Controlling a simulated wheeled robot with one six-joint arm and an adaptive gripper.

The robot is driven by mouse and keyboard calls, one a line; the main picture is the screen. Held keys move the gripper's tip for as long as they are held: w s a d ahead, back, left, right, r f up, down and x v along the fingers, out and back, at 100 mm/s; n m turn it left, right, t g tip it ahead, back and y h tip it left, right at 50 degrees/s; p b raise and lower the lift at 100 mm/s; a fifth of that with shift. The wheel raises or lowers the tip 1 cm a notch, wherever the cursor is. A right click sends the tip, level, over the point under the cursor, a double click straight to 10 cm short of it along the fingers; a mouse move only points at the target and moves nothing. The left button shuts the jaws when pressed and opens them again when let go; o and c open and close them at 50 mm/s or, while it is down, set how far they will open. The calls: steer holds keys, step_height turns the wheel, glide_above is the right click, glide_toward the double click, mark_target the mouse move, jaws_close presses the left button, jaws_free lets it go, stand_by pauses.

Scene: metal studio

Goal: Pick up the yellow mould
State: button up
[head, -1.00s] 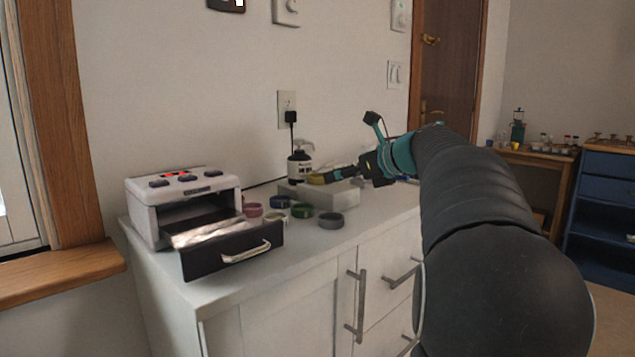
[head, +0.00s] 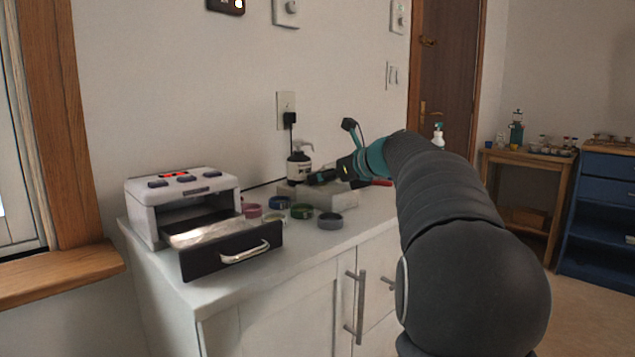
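No clearly yellow mould shows now. A yellowish piece showed on the grey block (head: 343,201) earlier, and my gripper (head: 318,178) now covers that spot. My gripper is low over the block's top, small and dark, pointing left. I cannot make out its fingers or whether anything is between them. Several small round moulds stand on the white counter in front of the block: a purple one (head: 252,211), a blue one (head: 279,203), a green one (head: 302,211) and a grey one (head: 330,221).
A white machine (head: 185,190) with its dark drawer (head: 232,250) pulled out stands at the counter's left. A pump bottle (head: 299,164) stands behind the block against the wall. A red item (head: 382,183) lies right of the block. The counter's front strip is clear.

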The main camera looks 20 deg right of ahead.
steer(key=shift+c, duration=0.6)
steer(key=shift+r, duration=0.1)
